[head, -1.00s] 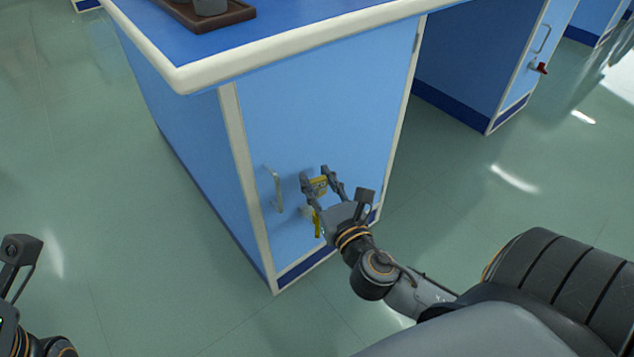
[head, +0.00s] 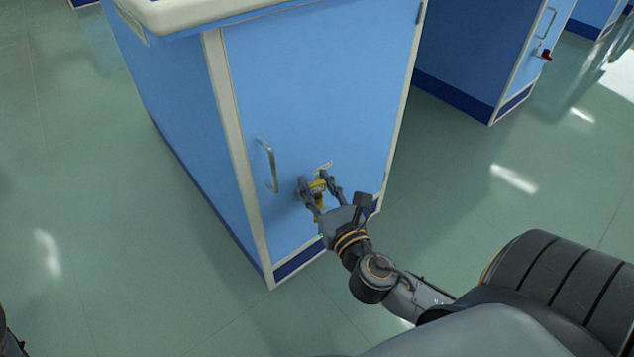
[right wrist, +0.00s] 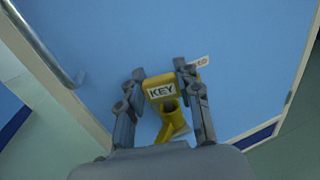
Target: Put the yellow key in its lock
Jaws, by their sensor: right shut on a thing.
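The yellow key (head: 319,184) is a yellow block with a white KEY label, seen clearly in the right wrist view (right wrist: 162,92). My right gripper (head: 314,178) is shut on it, one finger on each side, low in front of the light-blue cabinet door (head: 310,90). Part of the key hangs below the fingers. In the right wrist view, my right gripper (right wrist: 159,70) points at the door. The lock itself cannot be made out; the key and fingers cover that part of the door. I cannot tell whether the key touches it.
A metal bar handle (head: 267,165) stands out from the door, left of my right gripper. A small pale label (head: 323,166) is on the door just above the fingers. Another bench at right has a red item (head: 546,56) on its door. Open green floor lies around.

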